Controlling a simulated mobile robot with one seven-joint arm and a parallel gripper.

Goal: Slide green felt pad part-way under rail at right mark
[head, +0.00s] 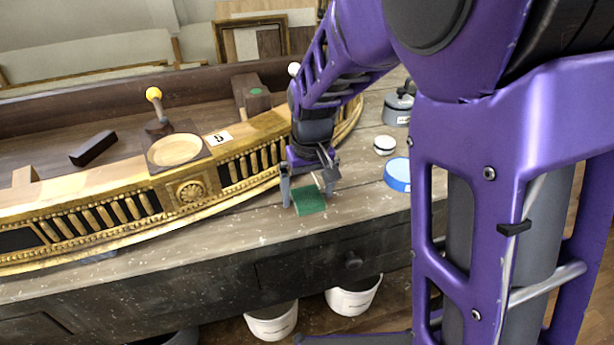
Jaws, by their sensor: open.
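The green felt pad (309,201) lies flat on the bench top near its front edge, below my gripper (308,192). My gripper is open, with its fingers pointing down, one at the pad's left side and the other near its upper right. Whether the fingers touch the pad I cannot tell. The gilt rail (190,190) curves along the bench, and its right end runs behind my gripper and arm. A small white card with a dark mark (219,138) sits on top of the rail. My arm hides part of the rail's right end.
A blue-rimmed round container (397,174), a small white-lidded jar (384,145) and a grey pot (398,108) stand right of my gripper. Bare bench surrounds the pad.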

